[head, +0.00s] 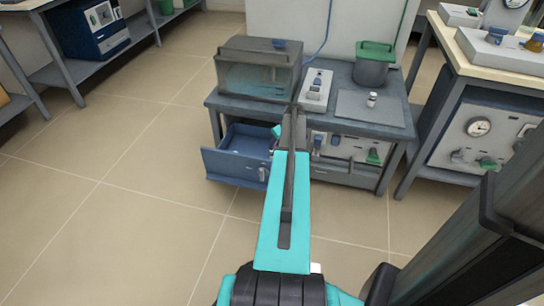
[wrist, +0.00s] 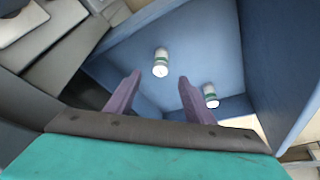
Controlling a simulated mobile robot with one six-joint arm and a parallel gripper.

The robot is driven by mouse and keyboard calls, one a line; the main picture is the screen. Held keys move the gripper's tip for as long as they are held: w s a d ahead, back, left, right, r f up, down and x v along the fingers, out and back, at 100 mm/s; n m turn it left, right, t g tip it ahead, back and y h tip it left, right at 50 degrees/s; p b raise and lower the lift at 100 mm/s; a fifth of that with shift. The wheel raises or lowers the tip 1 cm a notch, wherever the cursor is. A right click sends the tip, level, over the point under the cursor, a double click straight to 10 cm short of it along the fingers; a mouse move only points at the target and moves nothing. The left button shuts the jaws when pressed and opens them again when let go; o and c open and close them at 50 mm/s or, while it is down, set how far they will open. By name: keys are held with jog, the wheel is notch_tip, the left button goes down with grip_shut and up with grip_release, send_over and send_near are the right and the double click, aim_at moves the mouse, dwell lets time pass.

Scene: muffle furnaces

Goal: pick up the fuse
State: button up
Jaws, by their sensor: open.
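Two small white cylinders with green bands, which look like fuses, lie in an open blue drawer (wrist: 205,35). One fuse (wrist: 160,62) lies on the drawer floor, just beyond the gap between my fingertips. The other fuse (wrist: 210,96) lies to the right, near the drawer's wall and outside my right finger. My gripper (wrist: 160,77) is open and empty, with its purple fingers pointing into the drawer. In the head view my arm hides the gripper, and the pulled-out drawer (head: 232,166) shows to the left of the arm.
The drawer belongs to a grey bench (head: 335,125). On top are a clear-fronted box (head: 257,72), a small switch box (head: 316,90), a grey mat (head: 360,112) bearing a small white cylinder (head: 372,99), and a green-lidded bin (head: 374,68). Open floor lies to the left.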

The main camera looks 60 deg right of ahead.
jog(key=b+x, duration=0.1)
jog(key=x, duration=0.4)
jog(key=shift+f, duration=0.3)
jog(key=shift+b+x, duration=1.3)
jog(key=shift+x, duration=1.3)
jog(key=shift+a, duration=0.1)
jog(key=c, duration=1.1)
jog(key=shift+c, duration=0.2)
jog(key=shift+r, duration=0.15)
